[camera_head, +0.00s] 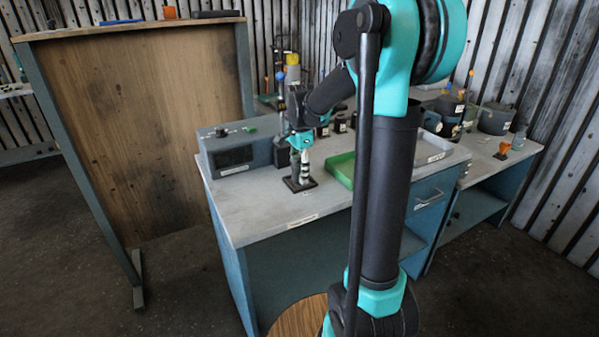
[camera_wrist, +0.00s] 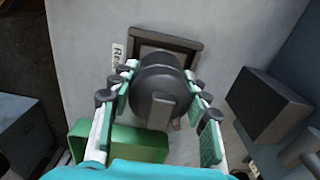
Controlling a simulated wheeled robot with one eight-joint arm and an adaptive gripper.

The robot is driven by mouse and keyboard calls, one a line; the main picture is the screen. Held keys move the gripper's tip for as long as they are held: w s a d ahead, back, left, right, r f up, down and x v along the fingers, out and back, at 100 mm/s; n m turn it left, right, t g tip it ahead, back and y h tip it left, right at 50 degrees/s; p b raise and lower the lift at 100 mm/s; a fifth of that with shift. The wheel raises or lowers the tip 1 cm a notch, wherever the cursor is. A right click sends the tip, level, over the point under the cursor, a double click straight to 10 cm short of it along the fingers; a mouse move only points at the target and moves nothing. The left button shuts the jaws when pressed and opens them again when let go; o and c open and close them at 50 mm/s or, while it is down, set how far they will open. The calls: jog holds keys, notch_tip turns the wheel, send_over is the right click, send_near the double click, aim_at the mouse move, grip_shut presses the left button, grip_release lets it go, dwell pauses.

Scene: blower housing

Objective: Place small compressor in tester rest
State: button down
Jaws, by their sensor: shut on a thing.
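The small compressor (camera_wrist: 158,78) is a dark grey, rounded body with a raised rib, seen from above in the wrist view. My gripper (camera_wrist: 158,92) is shut on it, with green-padded fingers on both sides. The tester rest (camera_wrist: 190,43) is a dark, square-framed base on the bench, partly hidden behind the compressor. In the head view, my gripper (camera_head: 302,168) points down just above the rest (camera_head: 300,185). The compressor is hard to make out there among the fingers. I cannot tell whether it touches the rest.
The grey tester box (camera_head: 235,150) stands on the bench left of the rest. A green tray (camera_head: 341,168) lies to the right. Dark pots and bottles stand farther back. The bench top's front left (camera_head: 250,213) is clear. A tall wooden panel (camera_head: 150,120) stands at left.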

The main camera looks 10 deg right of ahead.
jog(key=shift+f, duration=0.1)
jog(key=c, duration=0.8)
grip_release()
jog(key=shift+o, duration=0.2)
notch_tip(320, 180, up, 12)
jog(key=shift+r, duration=0.15)
